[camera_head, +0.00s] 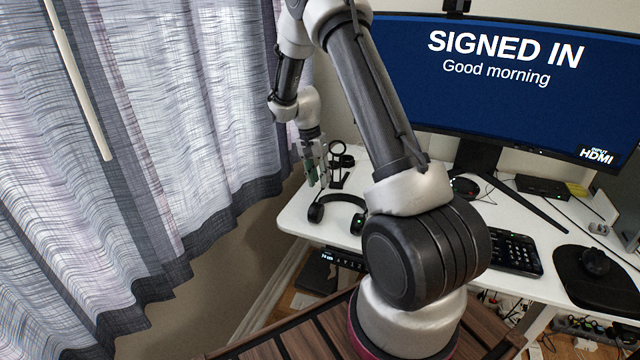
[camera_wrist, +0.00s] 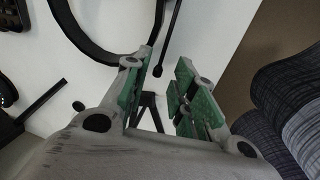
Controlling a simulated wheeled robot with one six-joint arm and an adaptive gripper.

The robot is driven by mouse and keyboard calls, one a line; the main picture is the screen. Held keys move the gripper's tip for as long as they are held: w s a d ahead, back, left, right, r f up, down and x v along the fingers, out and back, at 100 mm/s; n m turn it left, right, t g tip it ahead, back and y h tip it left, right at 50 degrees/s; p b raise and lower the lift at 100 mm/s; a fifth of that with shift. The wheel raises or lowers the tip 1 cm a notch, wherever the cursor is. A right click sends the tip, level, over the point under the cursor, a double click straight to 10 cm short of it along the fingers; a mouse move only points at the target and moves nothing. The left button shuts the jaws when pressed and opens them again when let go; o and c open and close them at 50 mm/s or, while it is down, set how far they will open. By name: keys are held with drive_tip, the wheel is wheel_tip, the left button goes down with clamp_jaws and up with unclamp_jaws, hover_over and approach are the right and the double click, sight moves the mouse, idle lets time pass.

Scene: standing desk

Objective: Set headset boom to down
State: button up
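The black headset lies on the white desk at its left end, its band (camera_head: 337,197) arched between two ear cups in the head view. Part of its band (camera_wrist: 78,40) curves across the top of the wrist view. A thin black boom (camera_wrist: 171,35) with a small rounded tip runs down from the top edge there. My gripper (camera_head: 318,182) points down at the desk beside the headset. In the wrist view my gripper (camera_wrist: 166,58) has its green-padded fingers apart, with the boom's tip showing between them. I cannot tell whether a finger touches it.
A black stand (camera_head: 341,160) is close behind my gripper. The curtain (camera_head: 170,130) hangs just left of the desk. The monitor (camera_head: 510,75), keyboard (camera_head: 515,252) and mouse (camera_head: 594,261) are to the right. Bare desk (camera_head: 300,217) shows around the headset.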

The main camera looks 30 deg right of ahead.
drive_tip(key=shift+s+d+f, duration=0.1)
drive_tip(key=shift+f, duration=0.5)
drive_tip(key=shift+s+d+f, duration=0.1)
drive_tip(key=shift+f, duration=0.5)
drive_tip(key=shift+c, duration=0.3)
clamp_jaws()
